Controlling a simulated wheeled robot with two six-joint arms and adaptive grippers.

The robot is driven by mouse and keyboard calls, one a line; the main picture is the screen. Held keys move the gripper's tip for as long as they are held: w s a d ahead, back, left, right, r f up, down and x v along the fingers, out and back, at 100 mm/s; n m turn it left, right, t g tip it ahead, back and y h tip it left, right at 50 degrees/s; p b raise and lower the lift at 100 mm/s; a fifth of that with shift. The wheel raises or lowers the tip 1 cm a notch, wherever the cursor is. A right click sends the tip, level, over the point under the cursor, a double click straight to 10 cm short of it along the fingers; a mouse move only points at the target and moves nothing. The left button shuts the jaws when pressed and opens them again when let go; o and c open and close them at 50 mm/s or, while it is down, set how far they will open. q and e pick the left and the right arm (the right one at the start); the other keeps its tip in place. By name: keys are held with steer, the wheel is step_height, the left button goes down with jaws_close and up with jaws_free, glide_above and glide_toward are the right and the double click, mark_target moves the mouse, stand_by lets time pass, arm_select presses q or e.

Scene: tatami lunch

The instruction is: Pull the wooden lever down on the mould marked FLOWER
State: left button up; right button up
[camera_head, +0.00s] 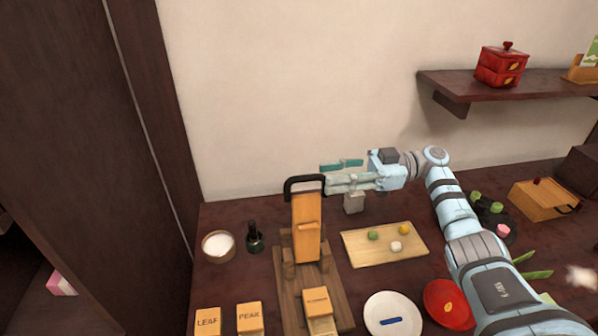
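The wooden press (306,228) stands on the table left of centre. Its wooden lever stands upright, with a black handle (303,181) at the top. A wooden block (317,296) lies on the press's base, in front of the lever. Its label is too small to read surely. My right gripper (334,174) comes in from the right at handle height. Its fingers look spread apart, with the tips close beside the handle's right side. I cannot tell whether they touch it. My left gripper is out of view.
Blocks marked LEAF (207,321) and PEAK (249,317) lie at front left. A white-filled bowl (218,246) and dark bottle (254,240) stand left of the press. A board (360,252) with small sweets, white plate (393,298) and red plate (448,289) are right.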

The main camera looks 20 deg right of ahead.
mark_target(299, 179)
steer(key=x, duration=0.7)
steer(key=shift+w+a+p, duration=0.2)
steer(key=shift+a+p, duration=0.05)
steer(key=shift+p, duration=0.05)
jaws_close()
